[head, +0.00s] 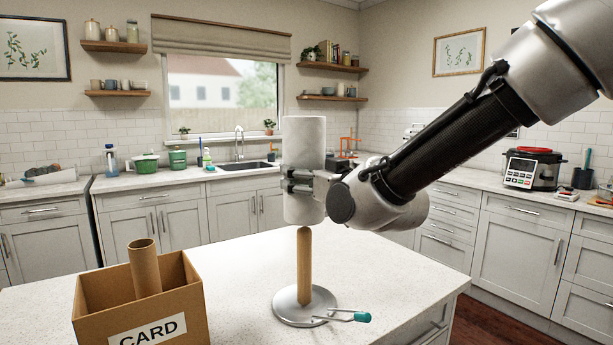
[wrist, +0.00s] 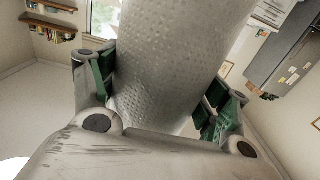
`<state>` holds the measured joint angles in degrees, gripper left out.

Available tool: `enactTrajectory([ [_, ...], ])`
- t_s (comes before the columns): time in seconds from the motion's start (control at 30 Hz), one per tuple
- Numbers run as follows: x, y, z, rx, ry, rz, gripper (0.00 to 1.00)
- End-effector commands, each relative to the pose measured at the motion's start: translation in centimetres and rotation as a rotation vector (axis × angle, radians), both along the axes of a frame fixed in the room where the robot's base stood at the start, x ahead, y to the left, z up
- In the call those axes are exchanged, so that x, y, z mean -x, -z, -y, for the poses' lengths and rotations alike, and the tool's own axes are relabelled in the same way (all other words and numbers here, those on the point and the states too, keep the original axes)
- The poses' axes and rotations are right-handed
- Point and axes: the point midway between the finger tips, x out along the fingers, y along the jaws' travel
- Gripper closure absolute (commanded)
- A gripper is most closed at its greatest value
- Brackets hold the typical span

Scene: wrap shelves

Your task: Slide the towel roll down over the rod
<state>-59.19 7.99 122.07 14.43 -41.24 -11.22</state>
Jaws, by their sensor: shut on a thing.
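The white towel roll (head: 304,140) is upright in the head view, held in my gripper (head: 301,182). The wooden rod (head: 304,262) stands upright on a round metal base (head: 290,306) on the counter. The roll's lower end is right at the rod's rounded top, and the two look lined up in this view. I cannot tell whether the tip is inside the core. In the wrist view the textured towel roll (wrist: 170,65) sits between the green-padded fingers of my gripper (wrist: 160,92). The rod is hidden there.
A cardboard box (head: 140,305) marked CARD, with a brown tube (head: 145,267) in it, stands at the left. A teal-tipped metal piece (head: 345,316) lies by the base's right edge. The counter (head: 400,290) is clear to the right.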

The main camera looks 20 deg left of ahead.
Motion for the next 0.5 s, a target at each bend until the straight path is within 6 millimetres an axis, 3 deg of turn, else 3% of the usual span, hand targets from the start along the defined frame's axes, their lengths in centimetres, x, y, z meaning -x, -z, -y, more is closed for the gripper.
enactTrajectory([
  [0.5, -0.01, 0.31, -0.01, 0.000, 0.000, 0.000, 0.51],
])
